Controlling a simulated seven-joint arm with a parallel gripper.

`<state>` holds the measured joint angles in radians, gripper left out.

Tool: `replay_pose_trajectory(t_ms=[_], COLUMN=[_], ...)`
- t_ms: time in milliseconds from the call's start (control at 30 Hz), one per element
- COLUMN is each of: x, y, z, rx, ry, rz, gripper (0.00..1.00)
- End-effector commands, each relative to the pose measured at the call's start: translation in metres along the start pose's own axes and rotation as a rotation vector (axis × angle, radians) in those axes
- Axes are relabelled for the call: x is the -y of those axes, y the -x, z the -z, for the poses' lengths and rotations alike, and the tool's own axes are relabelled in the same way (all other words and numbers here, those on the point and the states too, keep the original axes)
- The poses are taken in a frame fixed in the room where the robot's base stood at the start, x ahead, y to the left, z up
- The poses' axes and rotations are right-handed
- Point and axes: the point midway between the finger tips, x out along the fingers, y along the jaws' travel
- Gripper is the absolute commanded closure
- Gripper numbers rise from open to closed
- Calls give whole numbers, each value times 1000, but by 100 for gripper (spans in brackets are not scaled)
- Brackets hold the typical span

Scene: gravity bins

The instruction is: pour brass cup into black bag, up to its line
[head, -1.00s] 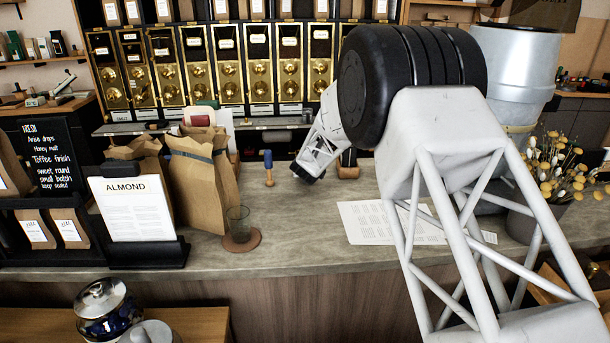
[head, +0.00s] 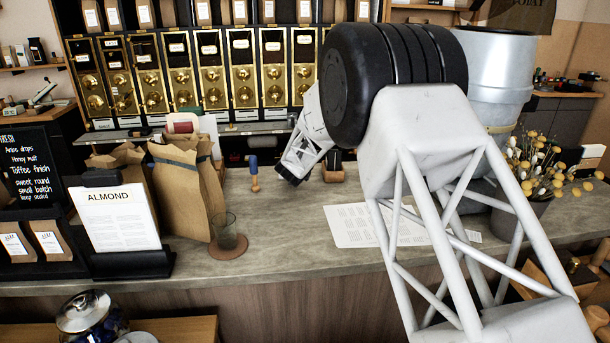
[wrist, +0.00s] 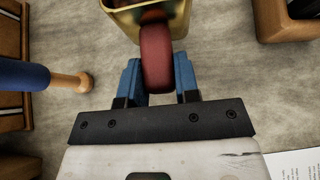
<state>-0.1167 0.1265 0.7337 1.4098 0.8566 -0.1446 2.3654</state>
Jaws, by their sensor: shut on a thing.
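My gripper (wrist: 158,80) is shut on a dark red handle (wrist: 156,58). The handle belongs to the brass cup (wrist: 125,22), which shows at the top of the wrist view, cut off by the frame edge. Its contents cannot be made out. In the head view my gripper (head: 291,178) is low over the back of the counter, and the cup is not distinguishable. A brown paper bag with a dark band (head: 183,196) stands upright on the counter to the left. No fully black bag shows. The bag's inside and any line are hidden.
A blue-handled tool (head: 254,175) stands left of my gripper; it also shows in the wrist view (wrist: 25,75). A glass (head: 226,230) on a round coaster stands before the bag. Another bag (head: 125,160), an ALMOND sign (head: 115,222) and paper sheets (head: 358,224) are nearby.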

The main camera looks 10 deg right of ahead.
Motion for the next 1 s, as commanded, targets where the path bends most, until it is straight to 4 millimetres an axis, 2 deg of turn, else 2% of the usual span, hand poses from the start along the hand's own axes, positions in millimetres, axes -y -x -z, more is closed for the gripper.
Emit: replay_pose_trajectory(t_ms=[267,467,1000], x=[2,11,57], y=[3,16,89], z=[-2,-5,-18], rx=[1,1,0], ry=[0,0,2], rz=[0,0,-4], gripper=[100,100,100])
